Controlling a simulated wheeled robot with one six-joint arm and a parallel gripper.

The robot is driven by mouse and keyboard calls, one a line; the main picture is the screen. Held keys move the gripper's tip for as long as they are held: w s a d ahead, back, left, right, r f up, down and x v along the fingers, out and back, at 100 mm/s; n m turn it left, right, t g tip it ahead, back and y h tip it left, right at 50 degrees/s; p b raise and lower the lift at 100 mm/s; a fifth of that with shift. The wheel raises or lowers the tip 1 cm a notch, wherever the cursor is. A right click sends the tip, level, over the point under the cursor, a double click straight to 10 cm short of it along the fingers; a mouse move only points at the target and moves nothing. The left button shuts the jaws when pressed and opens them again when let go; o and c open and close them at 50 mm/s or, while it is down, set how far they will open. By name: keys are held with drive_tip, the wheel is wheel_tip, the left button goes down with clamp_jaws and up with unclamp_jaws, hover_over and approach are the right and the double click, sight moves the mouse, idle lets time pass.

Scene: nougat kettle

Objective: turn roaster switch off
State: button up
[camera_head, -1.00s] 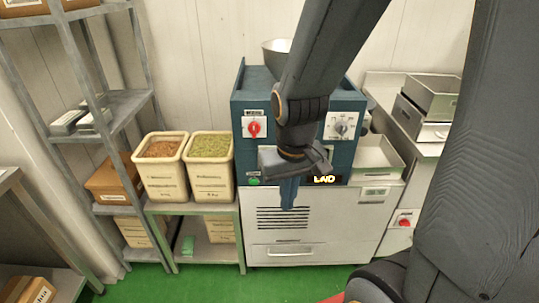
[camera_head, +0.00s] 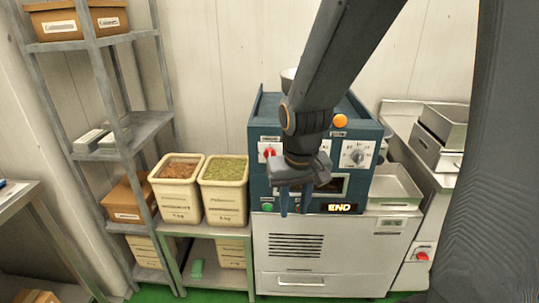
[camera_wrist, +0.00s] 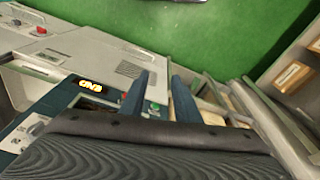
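The roaster (camera_head: 262,115) is a blue-green box on a white cabinet. An orange lamp (camera_head: 340,120) shows on the upper front, and a display (camera_head: 342,208) reads END. A green button (camera_head: 267,207) is at the lower left, and also shows beside my fingers in the wrist view (camera_wrist: 154,106). My gripper (camera_head: 297,208) is open and empty, fingers pointing down in front of the panel, right of and below the red switch. The wrist view does not show this switch clearly.
A white-plated dial (camera_head: 357,153) is right of my wrist. Two bins (camera_head: 176,200) of nuts or grains stand left of the roaster on a green stand. A grey shelf (camera_head: 95,45) is farther left. Another red knob (camera_head: 421,256) is on the machine at right.

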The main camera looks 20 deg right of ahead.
sight(269, 151)
drive_tip(key=w+r+m+t+h, duration=0.15)
drive_tip(key=w+r, duration=0.25)
drive_tip(key=w, duration=0.7)
drive_tip(key=w+r+m+t, duration=0.15)
drive_tip(key=w+r, duration=0.25)
drive_tip(key=w, duration=0.7)
drive_tip(key=shift+g, duration=0.3)
drive_tip(key=p+x, duration=0.1)
drive_tip(key=x, duration=0.6)
drive_tip(key=shift+a+p, duration=0.2)
drive_tip(key=shift+p, duration=0.15)
clamp_jaws()
